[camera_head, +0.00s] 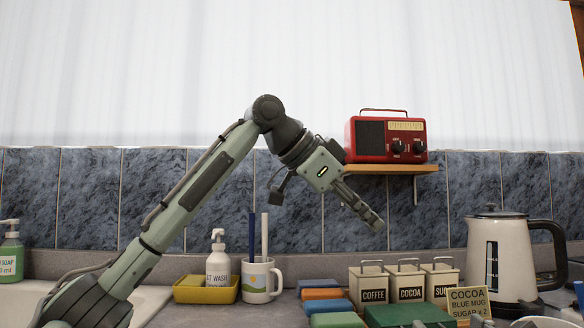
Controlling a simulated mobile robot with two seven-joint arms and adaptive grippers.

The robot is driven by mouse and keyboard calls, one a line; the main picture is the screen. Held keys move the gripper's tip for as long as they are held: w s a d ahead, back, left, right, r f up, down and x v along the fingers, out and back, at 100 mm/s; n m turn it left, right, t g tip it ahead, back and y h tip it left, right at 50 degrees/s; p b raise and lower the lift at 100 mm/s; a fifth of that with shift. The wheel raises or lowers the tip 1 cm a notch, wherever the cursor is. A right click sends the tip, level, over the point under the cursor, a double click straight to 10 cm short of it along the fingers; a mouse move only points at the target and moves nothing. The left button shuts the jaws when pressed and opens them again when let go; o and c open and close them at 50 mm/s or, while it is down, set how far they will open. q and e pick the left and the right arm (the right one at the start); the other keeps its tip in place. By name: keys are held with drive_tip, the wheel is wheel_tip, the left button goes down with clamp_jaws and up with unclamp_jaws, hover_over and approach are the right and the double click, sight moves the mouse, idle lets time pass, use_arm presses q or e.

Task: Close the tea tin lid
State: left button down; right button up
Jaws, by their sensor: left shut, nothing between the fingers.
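No tin marked as tea shows. Three cream tins with lids and handles stand in a row at the lower right: the coffee tin (373,294), the cocoa tin (411,293) and the sugar tin (441,285). A dark green thing (408,314) in front of them is cut off by the bottom edge; I cannot tell whether it is the tea tin. My left gripper (374,222) is shut and empty, pointing down to the right, above and apart from the tins. My right gripper is not in view.
A red radio (371,139) sits on a wooden shelf (398,169) close to my left wrist. A kettle (492,253) and a note card (468,301) stand right. Coloured blocks (323,294), a mug (257,286) and a pump bottle in a yellow tray (191,294) stand left.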

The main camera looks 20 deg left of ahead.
use_arm(q)
drive_tip(key=w+a+r+n+t, duration=0.2)
drive_tip(key=w+a+r+t, duration=0.1)
drive_tip(key=a, duration=0.4)
drive_tip(key=w+a+r+n+t+y, duration=0.1)
drive_tip(key=w+a+r+n+t, duration=0.1)
drive_tip(key=a+r, duration=0.4)
drive_tip(key=shift+w+a+n+t, duration=0.35)
drive_tip(key=shift+w+a, duration=0.2)
drive_tip(key=shift+a, duration=0.25)
drive_tip(key=shift+d, duration=0.1)
drive_tip(key=s+d+f+m+g, duration=0.2)
drive_tip(key=d+f, duration=0.3)
drive_tip(key=d, duration=0.3)
drive_tip(key=s+d+f+m+g+h, duration=0.1)
drive_tip(key=s+d+f+m+g, duration=0.2)
drive_tip(key=d, duration=0.5)
drive_tip(key=shift+s+f+g, duration=0.65)
drive_tip(key=shift+s+f, duration=0.45)
drive_tip(key=shift+f, duration=0.05)
